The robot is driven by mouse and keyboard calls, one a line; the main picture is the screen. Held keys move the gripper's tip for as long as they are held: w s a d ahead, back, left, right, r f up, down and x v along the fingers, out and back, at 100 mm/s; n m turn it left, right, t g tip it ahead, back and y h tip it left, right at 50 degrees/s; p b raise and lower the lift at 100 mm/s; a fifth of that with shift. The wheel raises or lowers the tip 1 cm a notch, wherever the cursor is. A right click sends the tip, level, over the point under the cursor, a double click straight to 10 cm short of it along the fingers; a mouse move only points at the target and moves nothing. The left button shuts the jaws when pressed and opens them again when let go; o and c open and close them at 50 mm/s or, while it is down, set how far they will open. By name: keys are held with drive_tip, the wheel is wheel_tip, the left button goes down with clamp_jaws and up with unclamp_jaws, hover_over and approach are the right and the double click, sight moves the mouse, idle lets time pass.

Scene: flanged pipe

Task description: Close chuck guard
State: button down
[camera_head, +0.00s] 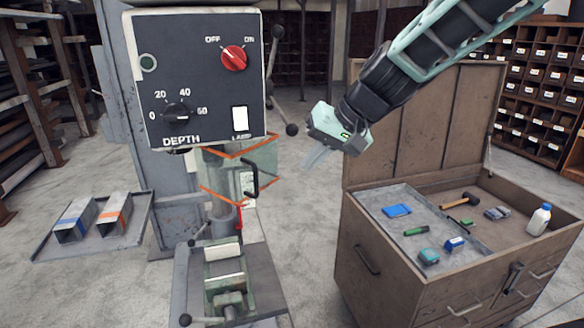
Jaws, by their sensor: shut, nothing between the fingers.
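The chuck guard (224,176) is a clear shield with orange edges and a black handle (252,178). It hangs below the drill press head (200,75), above the vise (224,280). I cannot tell for sure whether it is fully open or partly shut. My gripper (312,160) is to the right of the guard and a little above its handle, apart from it. Its fingers point down and left, and they are shut and empty. The chuck behind the guard is mostly hidden.
A lever with dark knobs (291,129) sticks out right of the head, close to my gripper. A wooden tool chest (380,262) with an open lid stands at the right. Open floor lies between press and chest.

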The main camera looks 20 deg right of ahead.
drive_tip(key=w+d+f+m+y, duration=0.3)
drive_tip(key=d+f+y, duration=0.25)
drive_tip(key=y, duration=0.25)
drive_tip(key=r+p+x, duration=0.2)
drive_tip(key=p+x, duration=0.4)
drive_tip(key=x, duration=0.6)
drive_tip(key=shift+w+a, duration=0.3)
drive_tip(key=shift+a, duration=0.35)
drive_tip(key=shift+f, duration=0.1)
drive_tip(key=w+a+m+t+b, duration=0.1)
drive_tip(key=a+b, duration=0.7)
drive_tip(key=b, duration=0.4)
drive_tip(key=w+a+m+t+h+b, duration=0.1)
drive_tip(key=a+t+b, duration=0.1)
drive_tip(key=a+b, duration=0.5)
drive_tip(key=shift+w+a+m+t+b, duration=0.3)
drive_tip(key=shift+a+b, duration=0.05)
drive_tip(key=shift+b, duration=2.55)
drive_tip(key=shift+h, duration=0.3)
